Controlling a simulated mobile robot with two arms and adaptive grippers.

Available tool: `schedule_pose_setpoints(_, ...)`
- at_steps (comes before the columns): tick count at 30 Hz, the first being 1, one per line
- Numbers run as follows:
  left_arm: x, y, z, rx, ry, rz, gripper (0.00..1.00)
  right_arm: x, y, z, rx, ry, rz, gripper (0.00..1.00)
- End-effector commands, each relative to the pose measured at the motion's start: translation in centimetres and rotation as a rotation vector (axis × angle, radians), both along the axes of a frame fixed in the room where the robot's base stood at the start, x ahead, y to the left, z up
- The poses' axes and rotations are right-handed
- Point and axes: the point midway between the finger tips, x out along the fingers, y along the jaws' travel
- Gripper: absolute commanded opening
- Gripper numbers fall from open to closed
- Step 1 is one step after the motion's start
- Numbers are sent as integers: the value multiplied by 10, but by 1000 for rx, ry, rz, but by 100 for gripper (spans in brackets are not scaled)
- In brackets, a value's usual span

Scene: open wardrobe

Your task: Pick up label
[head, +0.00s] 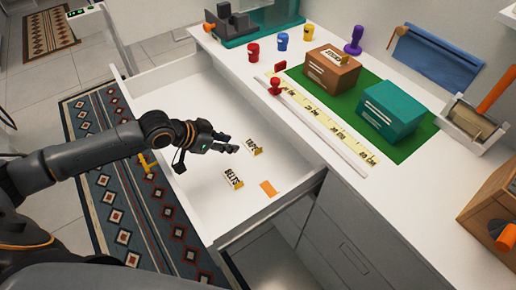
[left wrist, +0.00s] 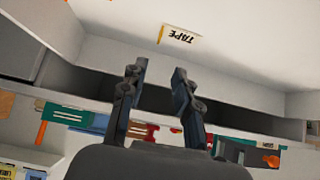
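Two small white labels with black lettering and yellow ends lie in the open white drawer (head: 197,104). The farther label (head: 254,147) is just right of my left gripper (head: 235,147). The nearer label (head: 233,179) lies below the gripper in the picture. In the left wrist view one label reading TAPE (left wrist: 180,35) lies on the drawer floor beyond the fingertips. The left gripper (left wrist: 158,72) is open, with nothing between its fingers. Another label (head: 338,55) sits on the brown box (head: 331,72) on the counter. My right gripper is not in view.
An orange card (head: 268,188) lies near the drawer's right wall. The counter holds a teal box (head: 390,110), a yellow ruler (head: 320,117), a red stamp (head: 275,86) and small coloured pots. The drawer walls surround the gripper; its far floor is clear.

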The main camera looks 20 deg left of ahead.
Motion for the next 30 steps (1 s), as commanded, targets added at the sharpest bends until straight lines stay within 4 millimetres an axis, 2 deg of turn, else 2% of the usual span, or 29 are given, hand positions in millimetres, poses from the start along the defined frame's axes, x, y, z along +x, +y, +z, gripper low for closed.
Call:
schedule_pose_setpoints(5, 4, -3, -10, -2, -1, -1, 31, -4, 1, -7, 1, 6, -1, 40)
schedule_pose_setpoints(15, 39, -31, -54, -4, -1, 1, 31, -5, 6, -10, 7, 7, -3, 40)
schedule_pose_setpoints(23, 50, -40, -68, 0, -1, -1, 31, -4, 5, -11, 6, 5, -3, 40)
schedule_pose_setpoints(30, 68, -56, -94, -1, 0, 1, 31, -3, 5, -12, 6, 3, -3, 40)
